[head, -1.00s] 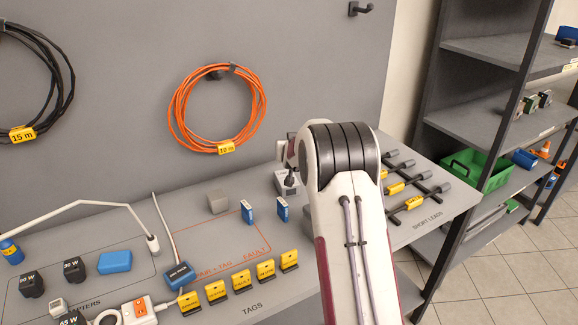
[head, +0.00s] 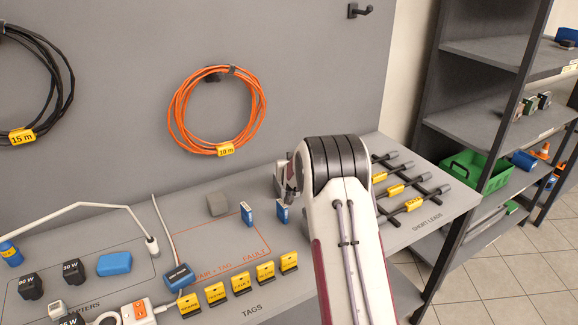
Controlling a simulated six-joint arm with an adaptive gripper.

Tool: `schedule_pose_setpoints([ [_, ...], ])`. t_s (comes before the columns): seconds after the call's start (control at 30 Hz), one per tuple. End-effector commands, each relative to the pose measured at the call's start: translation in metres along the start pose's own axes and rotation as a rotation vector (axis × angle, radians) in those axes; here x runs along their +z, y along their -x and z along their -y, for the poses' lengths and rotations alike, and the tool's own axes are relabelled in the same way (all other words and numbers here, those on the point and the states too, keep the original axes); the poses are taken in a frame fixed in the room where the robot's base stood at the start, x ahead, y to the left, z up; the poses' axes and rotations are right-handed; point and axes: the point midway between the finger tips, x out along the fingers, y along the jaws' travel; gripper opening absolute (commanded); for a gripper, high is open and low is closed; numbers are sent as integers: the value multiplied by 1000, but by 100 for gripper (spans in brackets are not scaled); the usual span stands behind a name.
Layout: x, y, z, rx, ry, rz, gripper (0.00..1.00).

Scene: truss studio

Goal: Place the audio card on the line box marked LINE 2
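Two small upright blue pieces with pale markings stand at the back of the bench: a left one (head: 247,213) and a right one (head: 282,213). Their print is too small to read, so I cannot tell which, if either, is the audio card or the LINE 2 box. My gripper (head: 285,196) is mostly hidden behind my white and black arm link. Its visible part is just above the right blue piece. I cannot tell whether it touches or holds that piece, and its fingers cannot be made out.
Several yellow tags (head: 241,283) line the front. A dark blue block (head: 179,277), adapters and a light blue block (head: 114,263) lie left. Short leads (head: 397,190) lie right. An orange cable coil (head: 217,111) hangs behind.

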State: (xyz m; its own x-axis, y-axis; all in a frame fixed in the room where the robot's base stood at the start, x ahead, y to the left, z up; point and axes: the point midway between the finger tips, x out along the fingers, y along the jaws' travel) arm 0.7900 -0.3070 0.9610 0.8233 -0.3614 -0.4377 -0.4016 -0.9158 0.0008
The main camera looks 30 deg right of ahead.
Motion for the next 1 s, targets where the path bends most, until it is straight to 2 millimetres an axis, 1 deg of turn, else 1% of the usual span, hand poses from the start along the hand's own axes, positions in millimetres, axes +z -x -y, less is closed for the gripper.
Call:
schedule_pose_setpoints([
  [0.1,5,-2,0,0,1,0,0],
  [0.53,8,-4,0,0,1,-1,0],
  [0.6,8,-4,0,0,0,-1,22],
  [0.63,8,-4,0,0,0,-1,26],
  [1.0,7,-4,0,0,0,-1,26],
])
